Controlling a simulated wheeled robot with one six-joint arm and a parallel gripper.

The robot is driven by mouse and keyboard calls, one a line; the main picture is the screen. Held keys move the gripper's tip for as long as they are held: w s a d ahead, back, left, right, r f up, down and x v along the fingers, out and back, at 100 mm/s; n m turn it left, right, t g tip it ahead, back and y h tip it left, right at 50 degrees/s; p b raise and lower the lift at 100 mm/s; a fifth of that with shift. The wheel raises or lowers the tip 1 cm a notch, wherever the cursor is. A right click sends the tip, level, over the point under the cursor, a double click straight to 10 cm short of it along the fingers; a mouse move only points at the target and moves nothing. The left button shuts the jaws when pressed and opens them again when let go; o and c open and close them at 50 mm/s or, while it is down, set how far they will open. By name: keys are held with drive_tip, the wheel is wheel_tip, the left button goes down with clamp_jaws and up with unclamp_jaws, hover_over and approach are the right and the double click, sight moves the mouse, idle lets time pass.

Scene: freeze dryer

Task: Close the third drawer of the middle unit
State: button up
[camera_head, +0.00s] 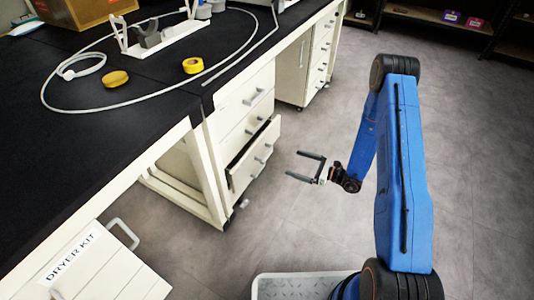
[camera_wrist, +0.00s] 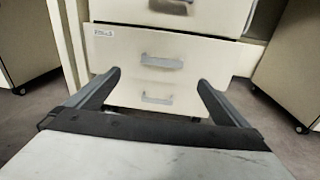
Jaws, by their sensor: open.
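The middle unit (camera_head: 242,103) is a cream drawer cabinet under the black bench. One lower drawer (camera_head: 244,174) is pulled out, with a dark gap showing along its top edge. Its cream front (camera_wrist: 115,58) faces me in the wrist view, with a small label at upper left and grey handles below the label's height. My gripper (camera_head: 293,164) is open and empty, to the right of the drawer front and apart from it in the head view. In the wrist view both fingers (camera_wrist: 158,80) point toward the front. The drawer's inside is mostly hidden.
Another cream drawer unit (camera_head: 306,62) stands farther back under the bench. A cabinet labelled DRYER KIT (camera_head: 95,265) is at lower left. The black bench top (camera_head: 110,135) holds a cable and yellow tapes.

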sight(260, 150)
drive_tip(key=shift+t, duration=0.7)
drive_tip(key=x, duration=1.6)
drive_tip(key=shift+s+a+f, duration=0.15)
drive_tip(key=shift+f, duration=0.2)
drive_tip(key=shift+c, duration=0.3)
drive_tip(key=c, duration=1.3)
drive_tip(key=shift+x, duration=2.25)
drive_tip(key=o, duration=1.4)
drive_tip(key=shift+c, duration=0.2)
